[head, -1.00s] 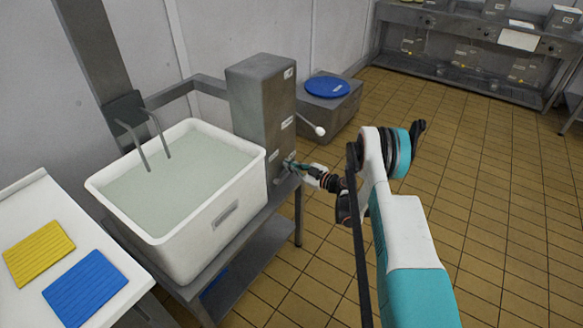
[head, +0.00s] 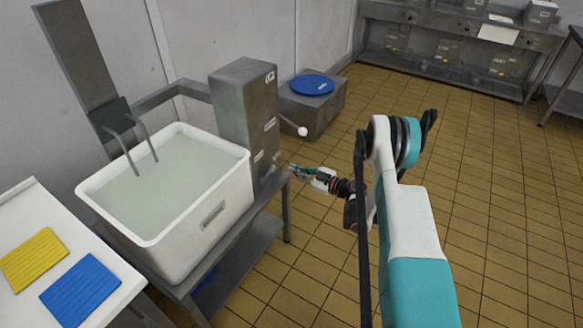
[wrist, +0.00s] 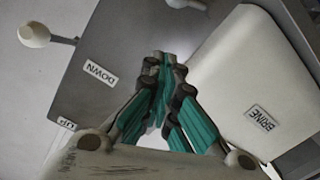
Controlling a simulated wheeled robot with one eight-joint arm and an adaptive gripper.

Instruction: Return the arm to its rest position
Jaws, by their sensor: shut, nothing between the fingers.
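My arm (head: 400,210) reaches forward over the tiled floor from the lower right of the head view. My gripper (head: 294,170) is at its end, near the front right corner of the grey metal stand and clear of the grey box. In the wrist view my gripper (wrist: 160,62) has its teal fingers drawn together at the tips, with nothing held between them. Behind it lie the grey box (wrist: 90,60) with a "DOWN" label and the white tub (wrist: 235,75) labelled "BRINE".
The white tub (head: 200,225) of liquid stands on the stand beside the grey box (head: 245,110). A lever with a white knob (head: 302,131) sticks out from the box. A low cabinet with a blue disc (head: 312,84) is behind. Open floor (head: 500,210) lies to the right.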

